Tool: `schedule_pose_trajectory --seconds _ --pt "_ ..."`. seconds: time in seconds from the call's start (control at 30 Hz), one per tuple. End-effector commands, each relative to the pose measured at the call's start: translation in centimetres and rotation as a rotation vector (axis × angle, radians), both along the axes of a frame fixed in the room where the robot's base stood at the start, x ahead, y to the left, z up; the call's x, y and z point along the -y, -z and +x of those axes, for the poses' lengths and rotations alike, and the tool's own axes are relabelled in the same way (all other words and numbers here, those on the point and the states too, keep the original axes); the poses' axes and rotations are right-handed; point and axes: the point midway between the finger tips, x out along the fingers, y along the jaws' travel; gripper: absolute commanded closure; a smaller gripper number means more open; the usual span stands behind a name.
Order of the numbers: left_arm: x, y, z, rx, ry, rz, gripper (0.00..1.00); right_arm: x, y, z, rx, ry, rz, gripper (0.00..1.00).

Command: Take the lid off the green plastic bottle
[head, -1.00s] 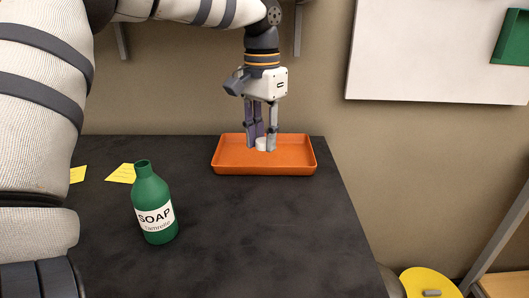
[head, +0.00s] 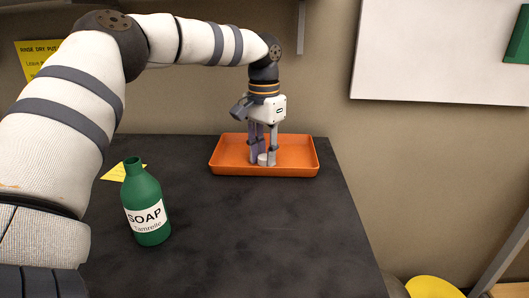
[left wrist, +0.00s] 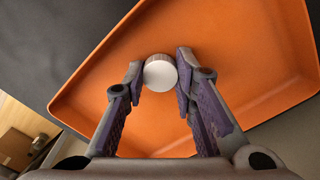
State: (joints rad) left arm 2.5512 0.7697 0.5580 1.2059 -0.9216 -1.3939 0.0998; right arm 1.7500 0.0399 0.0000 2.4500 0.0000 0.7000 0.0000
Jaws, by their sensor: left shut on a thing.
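The green bottle (head: 147,203) with a SOAP label stands upright on the dark table, its neck bare with no lid on it. The white round lid (left wrist: 160,73) is between the fingertips of my left gripper (left wrist: 161,80), which is shut on it. In the head view, the lid (head: 262,159) and my left gripper (head: 264,158) are low inside the orange tray (head: 225,168). I cannot tell whether the lid touches the tray floor. My right gripper is not in view.
Yellow notes (head: 115,173) lie on the table behind the bottle. The dark table (head: 260,235) is clear in front of the tray and right of the bottle. A yellow round thing (head: 433,287) is beyond the table's right edge.

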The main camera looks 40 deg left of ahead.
Motion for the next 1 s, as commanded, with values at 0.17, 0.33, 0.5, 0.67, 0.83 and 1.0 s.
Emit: schedule_pose_trajectory --seconds 0.17,0.33,0.5,0.67,0.83,1.0 --pt "0.0 0.5 -0.1 -0.001 0.001 0.001 1.00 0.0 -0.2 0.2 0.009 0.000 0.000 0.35" --pt "0.0 1.1 -0.1 -0.005 0.001 0.000 0.61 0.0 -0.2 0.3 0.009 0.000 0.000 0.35" --pt "-0.1 1.2 -0.1 -0.008 0.000 0.001 0.55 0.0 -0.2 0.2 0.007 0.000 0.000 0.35" --pt "-0.1 1.3 -0.1 -0.009 -0.001 0.002 0.55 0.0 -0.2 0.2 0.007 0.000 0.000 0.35" --pt "-0.1 1.3 -0.1 -0.009 -0.001 0.003 0.55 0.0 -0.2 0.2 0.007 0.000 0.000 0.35" --pt "-0.1 -0.2 0.0 -0.006 -0.002 0.002 0.55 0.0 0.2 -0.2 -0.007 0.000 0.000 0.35"
